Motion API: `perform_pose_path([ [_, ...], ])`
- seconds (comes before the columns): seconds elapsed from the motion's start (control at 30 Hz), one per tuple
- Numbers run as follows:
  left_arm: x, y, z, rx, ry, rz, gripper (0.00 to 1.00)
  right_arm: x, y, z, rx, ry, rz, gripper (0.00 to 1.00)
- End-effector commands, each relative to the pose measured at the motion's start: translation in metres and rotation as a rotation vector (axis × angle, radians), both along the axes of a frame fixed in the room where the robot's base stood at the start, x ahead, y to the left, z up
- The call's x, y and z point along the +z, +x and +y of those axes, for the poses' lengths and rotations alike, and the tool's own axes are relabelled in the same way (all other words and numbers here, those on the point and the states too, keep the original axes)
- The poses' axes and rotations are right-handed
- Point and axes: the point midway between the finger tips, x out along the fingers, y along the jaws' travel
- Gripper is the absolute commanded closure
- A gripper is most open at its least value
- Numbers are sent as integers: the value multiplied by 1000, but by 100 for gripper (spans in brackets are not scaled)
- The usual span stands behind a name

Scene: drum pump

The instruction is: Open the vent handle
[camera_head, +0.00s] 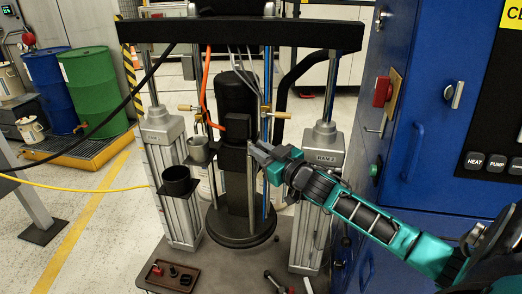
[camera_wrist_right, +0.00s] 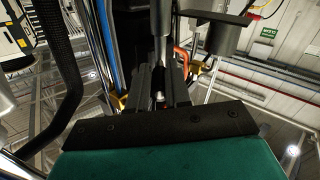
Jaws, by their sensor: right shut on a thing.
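The dark pump (camera_head: 237,105) stands upright in the middle of the head view, on a round black follower plate (camera_head: 240,232). A slim grey rod (camera_head: 250,190) rises in front of it; in the wrist view a grey rod (camera_wrist_right: 160,25) runs up from between the fingers. My right gripper (camera_head: 257,151) reaches in from the right and is shut on this rod at the pump's front. The fingers also show in the wrist view (camera_wrist_right: 158,88). I cannot tell whether this rod is the vent handle. My left gripper is not in view.
Ram posts (camera_head: 325,160) flank the pump under a black crossbeam (camera_head: 240,33). Brass valves (camera_head: 280,113) sit beside it, near hoses. A dark cup (camera_head: 177,181) stands to the left. A brown tray (camera_head: 172,275) lies at the front. A blue cabinet (camera_head: 425,110) bounds the right.

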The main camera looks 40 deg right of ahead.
Motion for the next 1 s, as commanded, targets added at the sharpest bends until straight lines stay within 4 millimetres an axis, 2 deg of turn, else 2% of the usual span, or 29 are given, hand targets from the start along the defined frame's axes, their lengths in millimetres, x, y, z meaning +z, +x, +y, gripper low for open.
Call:
perform_pose_path([
  [0.1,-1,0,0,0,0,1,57,0,0,0,-1,-1,1,100],
  [0.13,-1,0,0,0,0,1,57,0,0,0,-1,-1,1,79],
  [0.37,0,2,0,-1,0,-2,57,0,0,0,-1,0,1,57],
  [0.73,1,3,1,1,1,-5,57,0,-5,0,-1,1,0,57],
  [1.0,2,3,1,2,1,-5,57,-2,-41,-2,-1,2,4,57],
])
